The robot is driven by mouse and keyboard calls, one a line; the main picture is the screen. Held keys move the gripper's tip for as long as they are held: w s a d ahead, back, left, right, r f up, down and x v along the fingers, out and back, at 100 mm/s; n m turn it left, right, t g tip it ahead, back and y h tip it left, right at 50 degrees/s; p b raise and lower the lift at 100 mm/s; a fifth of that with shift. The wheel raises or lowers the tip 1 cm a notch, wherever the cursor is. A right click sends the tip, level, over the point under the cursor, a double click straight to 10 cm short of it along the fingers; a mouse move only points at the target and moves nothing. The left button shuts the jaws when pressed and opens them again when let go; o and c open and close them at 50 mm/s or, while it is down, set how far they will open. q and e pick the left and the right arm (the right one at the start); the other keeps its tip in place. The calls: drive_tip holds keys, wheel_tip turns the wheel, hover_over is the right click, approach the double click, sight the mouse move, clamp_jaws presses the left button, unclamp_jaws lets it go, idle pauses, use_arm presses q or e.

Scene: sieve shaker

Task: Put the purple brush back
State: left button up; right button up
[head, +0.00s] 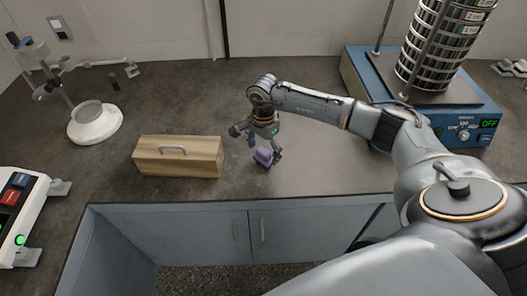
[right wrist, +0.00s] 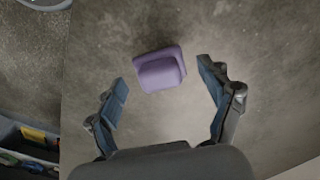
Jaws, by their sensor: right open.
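The purple brush (head: 263,157) lies on the dark counter, to the right of the wooden box, in the head view. In the right wrist view the brush (right wrist: 160,70) shows as a purple block with a raised, rounded part. My right gripper (head: 264,150) is open above the brush. In the right wrist view its fingers (right wrist: 163,77) are spread to either side of the brush, with gaps on both sides. The brush appears to lie slightly beyond the middle of the fingertips. My left gripper is not in view.
A wooden box (head: 178,158) with a metal handle stands left of the brush. The blue sieve shaker (head: 361,84) with its sieve stack (head: 440,45) is at the right. A white round dish (head: 96,128) and a control box (head: 20,205) are at the left. The counter's front edge is close.

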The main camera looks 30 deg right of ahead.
sight(264, 151)
wheel_tip(264, 151, up, 11)
drive_tip(key=b, duration=0.1)
drive_tip(key=shift+b, duration=0.35)
